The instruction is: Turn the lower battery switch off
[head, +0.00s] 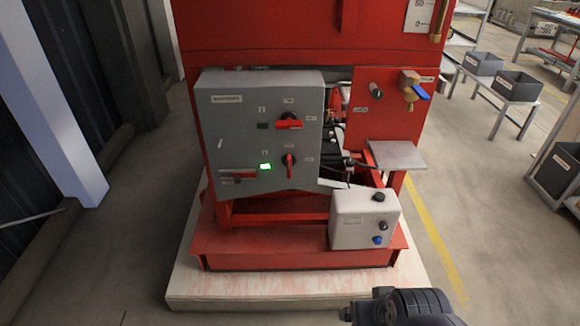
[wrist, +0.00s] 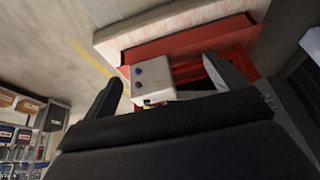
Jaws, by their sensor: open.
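A grey battery panel (head: 225,130) is on the left front of the red pump unit in the head view. The lower battery switch (head: 289,164) is a red handle standing upright. The upper battery switch (head: 289,122) is a red handle lying roughly level. A green lamp (head: 265,167) glows left of the lower switch. My gripper (wrist: 162,64) shows in the wrist view with its two dark fingers spread and nothing between them. It is away from the panel, and neither battery switch can be made out in the wrist view.
A white control box (head: 352,220) with several knobs stands low at the right of the panel; it also shows beyond my fingers in the wrist view (wrist: 146,77). A grey shelf (head: 397,155) juts out at right. The floor left of the unit is clear.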

